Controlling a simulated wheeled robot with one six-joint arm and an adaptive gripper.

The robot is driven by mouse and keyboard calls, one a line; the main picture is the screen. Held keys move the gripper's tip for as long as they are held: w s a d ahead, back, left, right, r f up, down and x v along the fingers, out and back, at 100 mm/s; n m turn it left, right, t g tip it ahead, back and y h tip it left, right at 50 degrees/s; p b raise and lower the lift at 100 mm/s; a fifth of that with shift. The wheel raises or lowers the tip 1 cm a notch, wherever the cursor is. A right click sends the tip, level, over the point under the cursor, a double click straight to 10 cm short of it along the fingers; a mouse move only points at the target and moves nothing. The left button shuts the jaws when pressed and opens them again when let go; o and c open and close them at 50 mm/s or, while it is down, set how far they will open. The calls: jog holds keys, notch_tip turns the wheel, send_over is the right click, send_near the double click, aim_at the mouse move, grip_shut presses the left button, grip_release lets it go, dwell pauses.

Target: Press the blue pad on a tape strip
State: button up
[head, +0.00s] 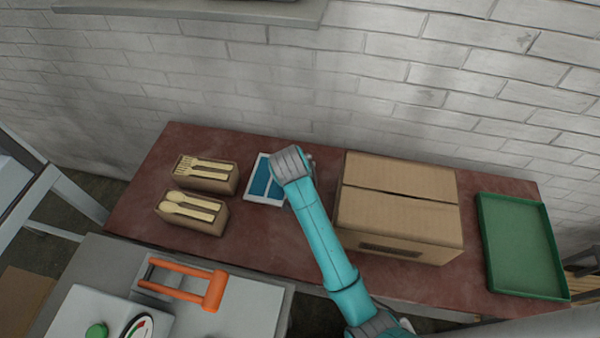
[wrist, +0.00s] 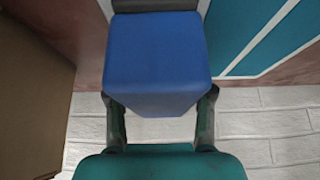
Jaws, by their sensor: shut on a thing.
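My gripper (wrist: 159,100) is shut on a blue block-shaped pad (wrist: 156,55), one finger on each side of it. In the head view the wrist of my arm hides the pad and fingers. A white-bordered panel with blue tape strips (head: 260,180) lies on the red-brown table, just left of my wrist. In the wrist view the blue strips (wrist: 242,22) show right of the pad, with a white line between them. I cannot tell whether the pad touches anything beneath it.
A closed cardboard box (head: 400,205) stands close right of my arm. A green tray (head: 520,247) lies at the right end. Two brown boxes of wooden forks (head: 205,175) and spoons (head: 192,211) stand left. A press with an orange handle (head: 213,290) stands in front.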

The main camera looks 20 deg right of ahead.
dwell(0.4)
jog(key=shift+r, duration=3.5)
